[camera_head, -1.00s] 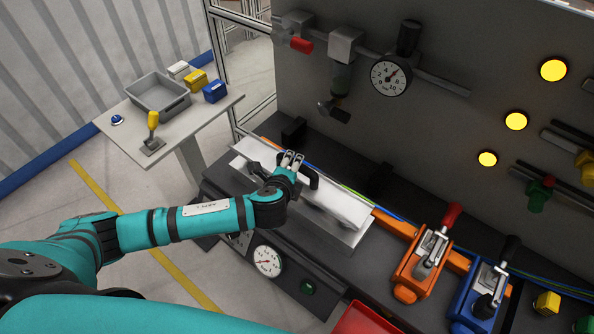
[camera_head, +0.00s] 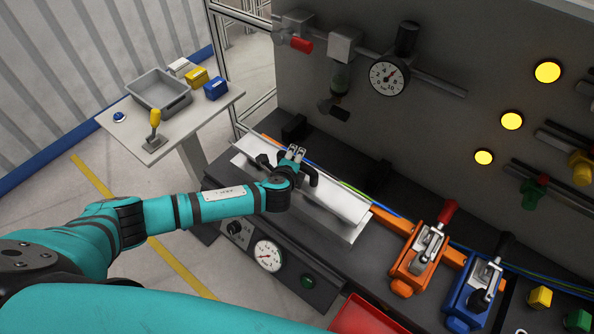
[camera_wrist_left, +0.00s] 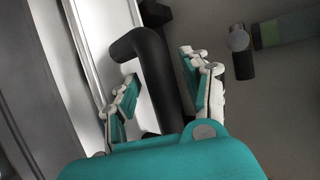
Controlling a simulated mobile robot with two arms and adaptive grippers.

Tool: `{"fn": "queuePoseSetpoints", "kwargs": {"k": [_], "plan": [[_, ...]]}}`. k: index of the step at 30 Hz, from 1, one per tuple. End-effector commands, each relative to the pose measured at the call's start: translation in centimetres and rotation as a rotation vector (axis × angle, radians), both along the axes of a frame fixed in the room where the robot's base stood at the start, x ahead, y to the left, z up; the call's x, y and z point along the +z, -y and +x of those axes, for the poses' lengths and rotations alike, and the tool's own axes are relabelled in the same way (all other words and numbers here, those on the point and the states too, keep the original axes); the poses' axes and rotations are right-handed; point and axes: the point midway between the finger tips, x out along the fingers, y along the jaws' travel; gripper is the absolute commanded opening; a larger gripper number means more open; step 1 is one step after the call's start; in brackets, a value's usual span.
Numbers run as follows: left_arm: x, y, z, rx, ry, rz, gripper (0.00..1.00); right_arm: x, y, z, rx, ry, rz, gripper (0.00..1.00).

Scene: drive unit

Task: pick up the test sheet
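The bright metal sheet (camera_head: 340,198), which I take to be the test sheet, lies along the black bench below the upright panel. A bent black handle (camera_head: 310,178) stands at it, partly hidden by my left gripper (camera_head: 294,153). In the left wrist view, my left gripper (camera_wrist_left: 160,66) is open, with one finger on each side of the black handle (camera_wrist_left: 151,52). I see no clear grip on it. The sheet's bright surface (camera_wrist_left: 105,40) runs along the left there. My right gripper is not in view.
Orange (camera_head: 418,262) and blue (camera_head: 472,296) lever clamps stand on the bench to the right. A dial (camera_head: 268,255) is on its front, with a red tray (camera_head: 365,318) nearby. A side table with a grey bin (camera_head: 160,93) stands at the left.

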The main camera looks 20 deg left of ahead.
Motion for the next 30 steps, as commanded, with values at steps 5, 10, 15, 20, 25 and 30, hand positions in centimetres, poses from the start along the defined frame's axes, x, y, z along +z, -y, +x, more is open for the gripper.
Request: {"fn": "queuePoseSetpoints", "kwargs": {"k": [5,10,15,20,25,30], "plan": [[0.00,-0.03,-0.03,0.001,-0.001,0.001,0.21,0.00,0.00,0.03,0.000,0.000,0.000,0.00],[-0.02,-0.04,-0.04,0.001,-0.001,0.001,0.00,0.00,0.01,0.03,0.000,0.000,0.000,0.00],[-0.05,-0.03,-0.07,0.000,-0.002,0.000,0.00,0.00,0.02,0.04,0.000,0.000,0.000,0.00],[0.19,0.01,0.07,0.000,0.003,-0.002,0.00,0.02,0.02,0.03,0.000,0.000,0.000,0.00],[0.17,0.01,0.06,0.001,0.002,-0.003,0.00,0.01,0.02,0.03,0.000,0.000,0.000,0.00],[0.53,0.00,0.06,0.002,0.002,-0.004,0.00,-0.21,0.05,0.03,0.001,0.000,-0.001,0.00]]}}
